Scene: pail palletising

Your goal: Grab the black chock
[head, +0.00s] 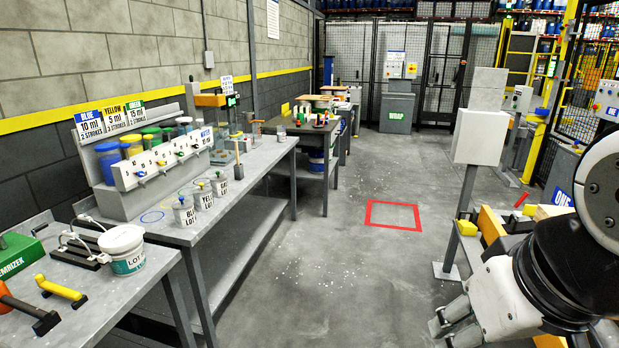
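A small dark piece (516,222) lies among yellow and orange parts at the right of the head view. It may be the black chock, but it is partly hidden and too small to be sure. My gripper (447,332) is at the bottom right, in front of and below that piece and apart from it. Its two grey fingers point down and left with a gap between them, and I see nothing held. My arm covers much of the area to the right of the piece.
A yellow block (467,228) and an orange-yellow beam (491,226) are near the dark piece. A grey post with a box (480,136) stands just behind. Workbenches (240,190) line the left. The floor around the red square (393,229) is clear.

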